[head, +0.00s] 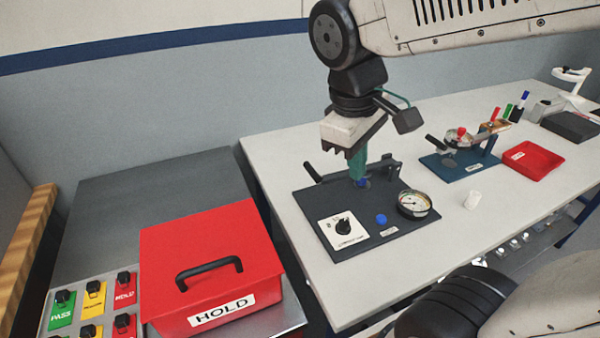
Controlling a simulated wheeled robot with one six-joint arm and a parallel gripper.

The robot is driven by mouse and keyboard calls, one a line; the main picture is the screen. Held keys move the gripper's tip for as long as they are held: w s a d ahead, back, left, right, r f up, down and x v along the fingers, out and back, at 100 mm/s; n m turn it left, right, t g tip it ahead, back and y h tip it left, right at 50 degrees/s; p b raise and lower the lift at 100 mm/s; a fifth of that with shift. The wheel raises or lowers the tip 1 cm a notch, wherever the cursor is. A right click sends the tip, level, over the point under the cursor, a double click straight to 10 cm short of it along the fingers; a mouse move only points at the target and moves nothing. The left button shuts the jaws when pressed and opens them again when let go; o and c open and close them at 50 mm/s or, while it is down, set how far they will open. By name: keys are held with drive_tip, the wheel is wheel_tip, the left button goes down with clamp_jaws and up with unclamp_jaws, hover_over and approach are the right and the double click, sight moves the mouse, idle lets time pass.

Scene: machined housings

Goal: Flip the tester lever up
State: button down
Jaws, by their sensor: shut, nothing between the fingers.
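The tester (365,238) is a dark flat plate on the white bench, with a knob on a white panel, a blue button and a round gauge (413,204). A black lever handle (313,172) sticks out at its back left, tilted up and to the left. A dark clamp-like part (388,166) stands at its back right. My gripper (360,180) points down over the back of the plate, between these two parts. Its green fingers are shut with nothing between them. A small blue part shows at the fingertips; I cannot tell whether they touch it. The fingers partly hide the mechanism behind.
A second device (460,166) on a blue base, with its own black lever, stands to the right. A red HOLD box (210,255) stands at lower left. Bench is clear right of the plate.

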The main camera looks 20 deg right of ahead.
drive_tip(key=w+a+f+n+h, duration=0.2)
drive_tip(key=w+a+f+n, duration=0.2)
drive_tip(key=w, duration=0.4)
drive_tip(key=w+a+f+n+h, duration=0.2)
drive_tip(key=w+a+f+n, duration=0.3)
drive_tip(key=w+n, duration=0.3)
drive_tip(key=shift+w+a+f+n+h, duration=0.15)
drive_tip(key=shift+w+a+n+h, duration=0.25)
drive_tip(key=shift+w+a, duration=0.3)
drive_tip(key=x, duration=1)
drive_tip(key=shift+d+r, duration=0.8)
drive_tip(key=shift+r, duration=0.3)
drive_tip(key=shift+d+r, duration=0.4)
drive_tip(key=shift+r, duration=0.15)
